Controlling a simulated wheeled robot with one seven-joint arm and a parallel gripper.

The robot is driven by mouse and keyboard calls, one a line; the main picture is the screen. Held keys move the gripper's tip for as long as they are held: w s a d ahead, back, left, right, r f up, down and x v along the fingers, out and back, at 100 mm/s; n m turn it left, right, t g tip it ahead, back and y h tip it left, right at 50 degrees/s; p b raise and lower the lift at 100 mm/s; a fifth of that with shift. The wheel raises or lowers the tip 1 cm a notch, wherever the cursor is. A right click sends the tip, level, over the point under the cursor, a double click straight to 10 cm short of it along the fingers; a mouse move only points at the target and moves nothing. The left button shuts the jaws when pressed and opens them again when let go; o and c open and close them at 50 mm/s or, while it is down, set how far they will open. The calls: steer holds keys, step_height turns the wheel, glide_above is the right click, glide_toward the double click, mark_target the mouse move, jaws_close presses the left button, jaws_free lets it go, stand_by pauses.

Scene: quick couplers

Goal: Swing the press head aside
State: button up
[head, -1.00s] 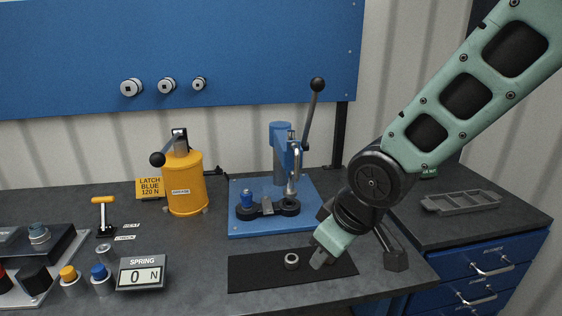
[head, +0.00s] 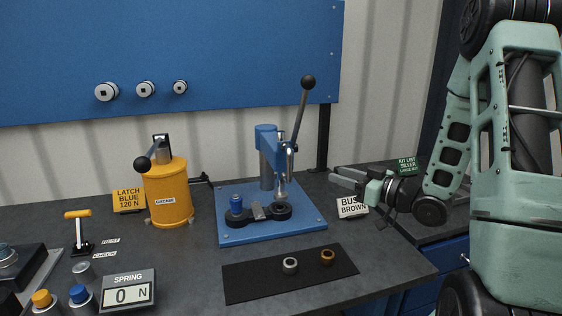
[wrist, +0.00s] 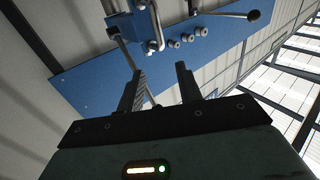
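The blue press stands on a blue base plate (head: 232,232) in the middle of the bench. Its blue head (head: 268,138) sits atop the column, over a silver ram (head: 282,180). A lever with a black ball knob (head: 308,82) rises to the upper right.
A yellow grease can (head: 167,205) stands left of the press. A black mat (head: 245,285) in front carries a silver ring (head: 290,265) and a brown ring (head: 327,257). A bush sign (head: 352,207) stands below my gripper.

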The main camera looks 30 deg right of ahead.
mark_target(290, 159)
steer(key=shift+p+x, duration=2.4)
steer(key=shift+x, duration=6.1)
jaws_close()
